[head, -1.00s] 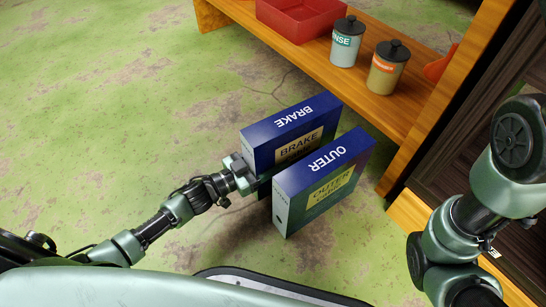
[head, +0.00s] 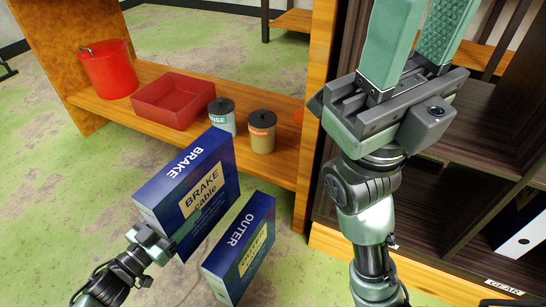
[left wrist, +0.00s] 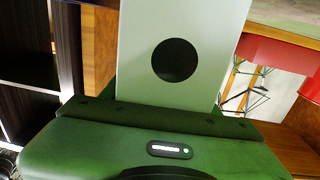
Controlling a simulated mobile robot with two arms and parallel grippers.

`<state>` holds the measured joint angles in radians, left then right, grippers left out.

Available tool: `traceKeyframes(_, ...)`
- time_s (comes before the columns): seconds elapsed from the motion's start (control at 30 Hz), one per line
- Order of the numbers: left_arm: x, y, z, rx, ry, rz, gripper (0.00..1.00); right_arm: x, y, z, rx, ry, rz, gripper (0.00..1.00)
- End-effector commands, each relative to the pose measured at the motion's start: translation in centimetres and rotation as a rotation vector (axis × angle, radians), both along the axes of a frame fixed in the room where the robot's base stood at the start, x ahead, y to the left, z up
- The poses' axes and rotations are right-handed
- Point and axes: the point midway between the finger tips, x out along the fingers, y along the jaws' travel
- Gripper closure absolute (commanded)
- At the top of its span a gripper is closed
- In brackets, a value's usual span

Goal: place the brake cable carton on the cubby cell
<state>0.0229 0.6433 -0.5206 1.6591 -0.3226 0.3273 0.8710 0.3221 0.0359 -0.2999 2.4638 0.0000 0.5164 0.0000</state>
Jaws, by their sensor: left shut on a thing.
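The brake cable carton (head: 200,190) is a blue box with a yellow label, held up and tilted at the lower middle of the head view. My left gripper (head: 158,246) is shut on its near left end. In the left wrist view a pale carton face (left wrist: 135,50) with a black round spot fills the middle, in front of the gripper body. The dark wooden cubby (head: 462,205) with its open cells stands at the right, partly hidden by my right arm. My right gripper (head: 418,45) points upward, its two green fingers apart with nothing between them.
A similar blue outer carton (head: 243,248) is just right of the held carton; its support is unclear. A wooden shelf (head: 150,78) holds a red bucket (head: 108,70), a red tray (head: 172,100) and two canisters (head: 262,132). A white binder (head: 522,238) occupies a lower right cell.

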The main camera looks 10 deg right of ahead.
Motion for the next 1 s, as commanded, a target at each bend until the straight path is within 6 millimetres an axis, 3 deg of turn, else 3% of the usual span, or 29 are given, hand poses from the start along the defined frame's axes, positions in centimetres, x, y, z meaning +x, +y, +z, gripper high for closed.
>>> traceKeyframes(0.2, 0.1, -0.1, 0.9, -0.005, -0.007, -0.001, 1.00, 0.2, 0.0, 0.1, 0.000, 0.010, 0.000, 0.64)
traceKeyframes(0.37, 0.0, -0.2, 3.3, -0.005, -0.007, 0.002, 1.00, 1.5, -0.1, -0.2, 0.003, 0.075, 0.003, 0.64)
traceKeyframes(0.57, -0.3, -1.0, 7.6, -0.005, -0.007, 0.015, 1.00, 2.7, -0.5, -1.7, 0.012, 0.193, 0.010, 0.64)
traceKeyframes(0.77, -2.1, -3.6, 12.4, -0.014, -0.008, 0.114, 1.00, 2.6, -0.8, -3.5, 0.021, 0.275, 0.015, 0.64)
traceKeyframes(1.0, -3.6, -2.9, 17.4, -0.013, -0.013, 0.306, 1.00, 2.5, -0.9, -4.2, 0.024, 0.310, 0.018, 0.64)
